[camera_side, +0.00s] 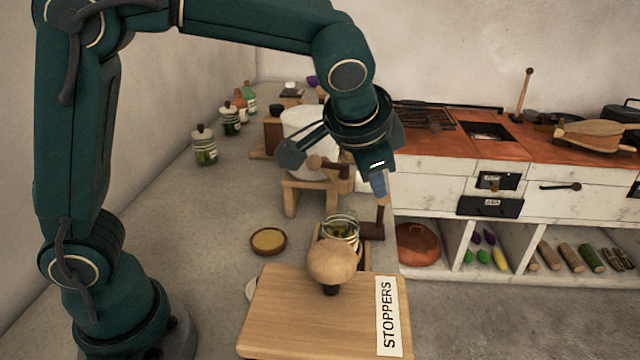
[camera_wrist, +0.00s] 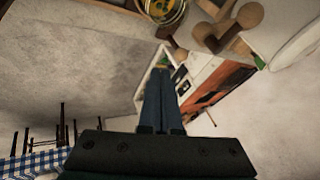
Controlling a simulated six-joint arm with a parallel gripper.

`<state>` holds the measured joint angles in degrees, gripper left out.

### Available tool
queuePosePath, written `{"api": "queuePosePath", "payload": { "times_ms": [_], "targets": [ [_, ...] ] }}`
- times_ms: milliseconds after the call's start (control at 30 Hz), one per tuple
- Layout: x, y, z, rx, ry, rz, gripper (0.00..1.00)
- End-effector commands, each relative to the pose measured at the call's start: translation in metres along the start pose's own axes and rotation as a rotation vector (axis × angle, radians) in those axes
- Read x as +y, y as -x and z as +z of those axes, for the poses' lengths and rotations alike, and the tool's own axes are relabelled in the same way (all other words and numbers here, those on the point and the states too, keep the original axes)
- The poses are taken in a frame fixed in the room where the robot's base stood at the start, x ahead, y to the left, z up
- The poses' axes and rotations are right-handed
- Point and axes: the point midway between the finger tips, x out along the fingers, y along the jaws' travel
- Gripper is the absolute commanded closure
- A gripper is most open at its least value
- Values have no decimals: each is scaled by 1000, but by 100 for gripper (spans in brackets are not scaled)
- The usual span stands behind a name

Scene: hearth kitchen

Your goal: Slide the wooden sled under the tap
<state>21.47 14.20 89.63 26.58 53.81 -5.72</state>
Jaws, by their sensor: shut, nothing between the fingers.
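The wooden sled (camera_side: 364,257) is a small low tray in the side view, partly hidden behind a mushroom-shaped wooden stopper. A glass jar (camera_side: 341,229) with greenish contents stands on it; the jar also shows at the top of the wrist view (camera_wrist: 164,10). The wooden tap (camera_side: 328,167) sticks out from a white crock (camera_side: 303,130) on a wooden stand, behind the jar. My gripper (camera_side: 379,190) is shut and empty, pointing down above and to the right of the jar, apart from it. Its closed fingers (camera_wrist: 163,98) fill the middle of the wrist view.
A dark brown block with an upright post (camera_side: 373,231) stands right of the jar, below my gripper. The stopper (camera_side: 331,262) stands on a board labelled STOPPERS (camera_side: 280,315) in front. A small round dish (camera_side: 268,241) lies left. A white cabinet (camera_side: 440,185) borders the right.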

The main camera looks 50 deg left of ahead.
Motion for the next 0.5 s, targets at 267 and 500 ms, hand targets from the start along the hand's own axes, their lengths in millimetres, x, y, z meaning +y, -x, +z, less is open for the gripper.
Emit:
{"api": "queuePosePath", "payload": {
  "times_ms": [267, 500],
  "targets": [
    [6, 0, -6, 36, -12, 8, 100],
    [7, -46, -6, 30, -11, 9, 100]
  ]
}}
